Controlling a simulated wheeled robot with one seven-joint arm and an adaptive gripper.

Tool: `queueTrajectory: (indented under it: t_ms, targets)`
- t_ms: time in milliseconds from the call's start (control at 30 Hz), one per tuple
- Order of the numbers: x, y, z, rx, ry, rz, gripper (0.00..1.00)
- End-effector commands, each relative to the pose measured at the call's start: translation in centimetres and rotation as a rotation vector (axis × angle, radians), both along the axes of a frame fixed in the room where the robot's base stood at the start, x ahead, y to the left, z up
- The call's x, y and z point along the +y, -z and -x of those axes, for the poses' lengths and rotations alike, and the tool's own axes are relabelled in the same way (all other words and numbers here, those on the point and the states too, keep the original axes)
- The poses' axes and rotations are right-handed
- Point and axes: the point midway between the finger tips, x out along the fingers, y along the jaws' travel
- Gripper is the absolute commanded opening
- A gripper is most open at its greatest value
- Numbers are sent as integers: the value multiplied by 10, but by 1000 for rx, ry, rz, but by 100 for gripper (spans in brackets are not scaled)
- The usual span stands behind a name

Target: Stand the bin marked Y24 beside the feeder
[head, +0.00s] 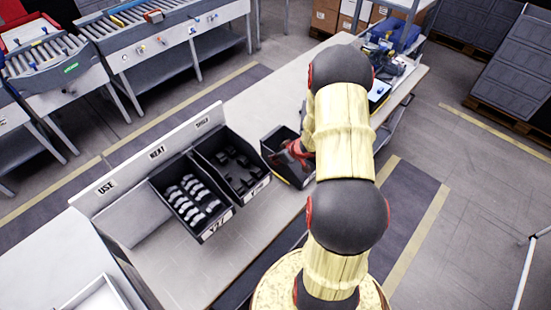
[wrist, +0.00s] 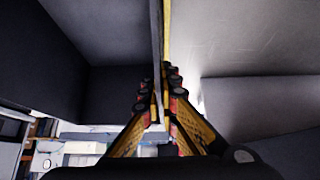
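A dark bin (head: 274,146) stands on the bench at the right of the row, and my gripper (head: 299,151) is at its right side, partly behind my arm. In the wrist view my gripper (wrist: 161,92) has its fingers closed on either side of a thin upright bin wall (wrist: 157,35). The bin looks empty where I see inside. Its label is not visible, so I cannot tell if it is Y24. A bin of grey parts (head: 160,184) stands below NEXT, and a bin of dark parts (head: 205,150) below SHELF; their front labels are too small to read surely. No feeder is clearly identifiable.
A white back panel (head: 128,179) marked USE, NEXT and SHELF runs behind the bins. The bench (head: 165,262) is bare below USE. A white tray (head: 98,298) is at the lower left. Tools and a blue item (head: 403,36) clutter the bench's far end. Conveyors (head: 150,30) stand behind.

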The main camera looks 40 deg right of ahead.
Motion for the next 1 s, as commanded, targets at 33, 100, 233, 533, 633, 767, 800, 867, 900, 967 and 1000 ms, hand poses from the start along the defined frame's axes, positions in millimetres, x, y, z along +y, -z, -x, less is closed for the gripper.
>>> queueTrajectory:
  t_ms: [33, 100, 233, 533, 633, 767, 800, 867, 900, 967, 1000]
  targets:
    - [0, 0, 0, 0, 0, 0, 0]
    - [0, 0, 0, 0, 0, 0, 0]
    - [0, 2, 0, 0, -1, 0, 0]
    - [0, 4, 0, -1, -1, 1, 0]
    - [0, 4, 0, 0, 0, 0, 4]
    - [0, 4, 0, 0, 0, 0, 12]
    - [0, 4, 0, 0, 0, 0, 14]
    - [0, 4, 0, 0, 0, 0, 18]
    - [0, 4, 0, 0, 0, 0, 20]
    - [0, 4, 0, 0, 0, 0, 23]
    - [0, 4, 0, 0, 0, 0, 26]
